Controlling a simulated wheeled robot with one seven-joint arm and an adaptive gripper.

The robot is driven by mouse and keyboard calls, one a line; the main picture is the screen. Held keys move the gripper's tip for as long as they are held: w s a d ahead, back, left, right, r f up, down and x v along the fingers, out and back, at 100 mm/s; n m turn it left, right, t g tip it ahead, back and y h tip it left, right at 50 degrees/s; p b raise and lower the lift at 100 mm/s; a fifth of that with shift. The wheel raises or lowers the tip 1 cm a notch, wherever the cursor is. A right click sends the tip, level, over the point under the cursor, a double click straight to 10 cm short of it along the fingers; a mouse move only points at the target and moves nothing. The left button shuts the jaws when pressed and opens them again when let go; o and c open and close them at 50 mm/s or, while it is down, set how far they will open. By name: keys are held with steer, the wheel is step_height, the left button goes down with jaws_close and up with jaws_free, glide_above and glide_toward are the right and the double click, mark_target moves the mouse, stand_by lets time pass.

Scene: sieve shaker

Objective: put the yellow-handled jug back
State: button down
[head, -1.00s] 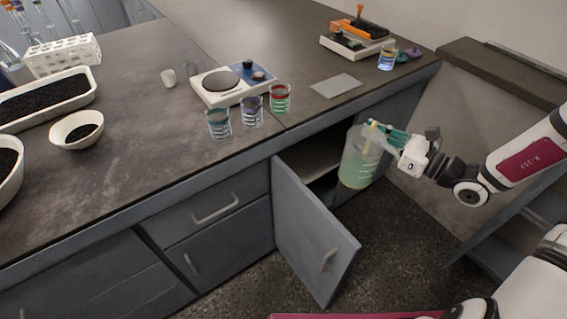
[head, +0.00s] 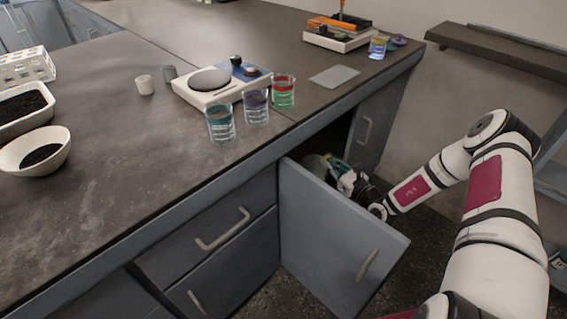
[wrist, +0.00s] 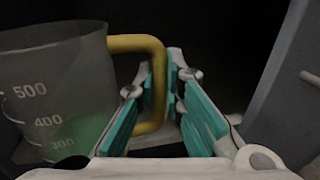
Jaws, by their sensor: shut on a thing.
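The jug (wrist: 55,90) is clear, with a yellow handle (wrist: 140,43), white volume marks and green liquid low inside. In the wrist view it stands upright at the left. My gripper (wrist: 165,85) is shut on the handle, its teal finger pads on either side of it. In the head view my gripper (head: 340,170) reaches into the dark opening of the cupboard under the bench, and only a small part of the jug (head: 318,165) shows. The open cupboard door (head: 335,235) hides the rest. I cannot tell whether the jug touches the shelf.
On the bench (head: 120,190) above stand three beakers (head: 221,123), a scale (head: 205,88) and a grey plate (head: 335,75).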

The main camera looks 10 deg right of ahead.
steer(key=shift+f+b+x, duration=0.55)
steer(key=shift+b+x, duration=0.55)
steer(key=shift+x, duration=1.8)
steer(key=shift+f+b+x, duration=0.6)
steer(key=shift+b+x, duration=0.55)
steer(key=shift+x, duration=1.75)
steer(key=shift+f+b+x, duration=0.55)
steer(key=shift+b+x, duration=0.55)
steer(key=shift+x, duration=1.85)
steer(key=shift+f, duration=0.2)
steer(key=c, duration=1.7)
jaws_free()
steer(key=shift+s, duration=0.1)
steer(key=shift+r, duration=0.25)
steer(key=p+v, duration=0.4)
steer(key=v, duration=0.8)
